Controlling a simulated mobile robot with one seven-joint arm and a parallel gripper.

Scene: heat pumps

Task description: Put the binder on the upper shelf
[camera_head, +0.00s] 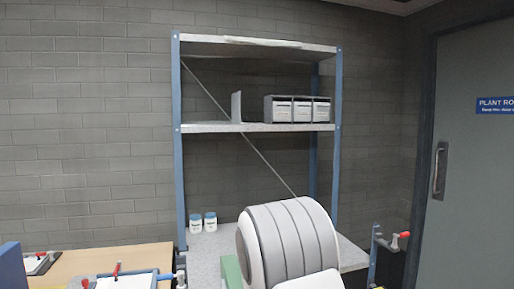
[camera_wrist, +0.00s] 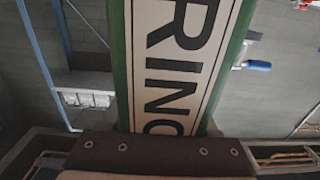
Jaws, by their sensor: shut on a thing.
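A green binder (camera_wrist: 118,60) with a large white lettered label fills the middle of the wrist view. My gripper (camera_wrist: 160,150) is shut on it at the bottom of that view. In the head view a green piece (camera_head: 231,271), seemingly the binder, shows left of my arm, which hides the gripper and most of the binder. The shelf unit has blue posts. Its upper shelf (camera_head: 210,128) holds a row of three grey boxes (camera_head: 291,109) at the right and a thin upright plate (camera_head: 237,107) left of them. The binder is below and in front of this shelf.
The left part of the upper shelf is bare. A top board (camera_head: 255,45) lies above it. Two small white jars (camera_head: 203,222) stand on the lower shelf (camera_head: 205,252). A wooden table (camera_head: 130,259) with clipboards is at lower left, and a grey door (camera_head: 470,190) at right.

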